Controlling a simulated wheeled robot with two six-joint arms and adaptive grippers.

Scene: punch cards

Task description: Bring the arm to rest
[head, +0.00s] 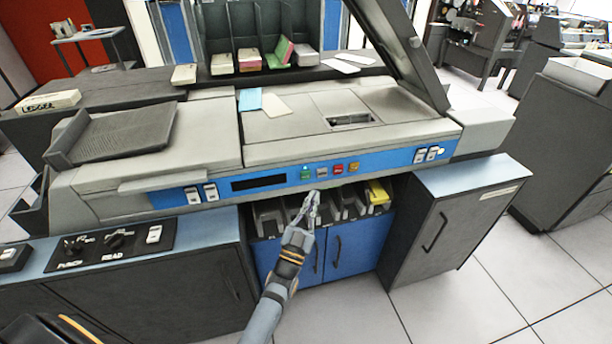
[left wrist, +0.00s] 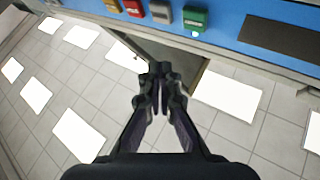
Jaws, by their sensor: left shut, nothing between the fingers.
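My left gripper (head: 313,198) is in front of the machine's blue control panel (head: 385,163), just below its row of buttons. Its fingers are together with nothing between them. In the left wrist view the closed fingertips (left wrist: 160,72) point toward the panel, and a gap shows between them and the buttons. The green button (head: 305,173) has a small bright spot beside it in the wrist view (left wrist: 195,20). A grey button (head: 322,172), a red button (head: 338,169) and a yellow button (head: 354,166) sit beside it. My right gripper is not in view.
Below the panel are dark card bins (head: 268,218), one holding yellow cards (head: 378,193), above blue cabinet doors (head: 338,250). A grey cabinet (head: 455,215) stands at right, and a knob panel (head: 110,243) at left. The tiled floor (head: 500,285) is clear at lower right.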

